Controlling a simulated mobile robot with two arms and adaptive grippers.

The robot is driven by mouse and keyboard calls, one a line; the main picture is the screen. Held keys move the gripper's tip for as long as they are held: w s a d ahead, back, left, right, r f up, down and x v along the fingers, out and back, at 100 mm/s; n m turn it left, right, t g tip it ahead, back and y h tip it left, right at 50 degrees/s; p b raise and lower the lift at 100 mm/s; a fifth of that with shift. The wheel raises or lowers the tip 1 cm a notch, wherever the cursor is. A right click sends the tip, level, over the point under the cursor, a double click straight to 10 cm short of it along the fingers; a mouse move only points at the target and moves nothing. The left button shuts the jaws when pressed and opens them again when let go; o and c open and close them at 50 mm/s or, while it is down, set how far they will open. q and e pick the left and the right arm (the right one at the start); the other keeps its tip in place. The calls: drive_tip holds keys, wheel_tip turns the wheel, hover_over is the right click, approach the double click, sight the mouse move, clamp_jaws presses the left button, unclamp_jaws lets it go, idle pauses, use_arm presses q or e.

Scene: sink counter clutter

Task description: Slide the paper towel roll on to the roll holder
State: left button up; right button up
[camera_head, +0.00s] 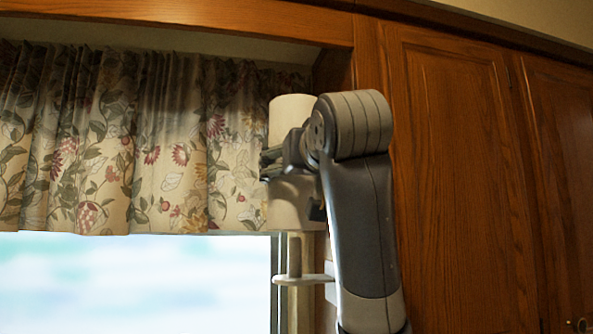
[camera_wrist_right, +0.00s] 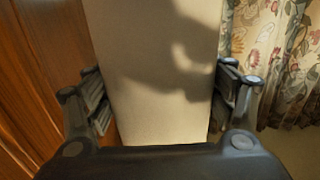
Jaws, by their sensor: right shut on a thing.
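The paper towel roll (camera_head: 293,203) is a pale upright cylinder in front of the window's right edge. My right gripper (camera_head: 283,162) is shut around its middle, partly hidden by my own wrist. In the right wrist view the roll (camera_wrist_right: 150,60) fills the space between the two fingers (camera_wrist_right: 162,98). The roll holder (camera_head: 294,256) shows below the roll as a light vertical post with a flat round disc. The roll's lower edge is well above the disc, in line with the post. I cannot tell whether the post's top is inside the roll or behind it. My left gripper is out of view.
A wooden cabinet (camera_head: 450,170) stands close on the right of the roll. A floral curtain (camera_head: 130,150) hangs behind and to the left, above a bright window (camera_head: 130,285). The space left of the roll, in front of the window, is clear.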

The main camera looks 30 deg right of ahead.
drive_tip(key=shift+s+d+p+x, duration=0.2)
drive_tip(key=shift+d+p+x, duration=0.95)
drive_tip(key=shift+x, duration=2.3)
drive_tip(key=shift+s+d+p+x, duration=0.2)
drive_tip(key=shift+p+x, duration=1.7)
drive_tip(key=shift+x, duration=1.55)
drive_tip(key=shift+f+b, duration=3.8)
drive_tip(key=shift+f, duration=0.9)
drive_tip(key=o, duration=1.2)
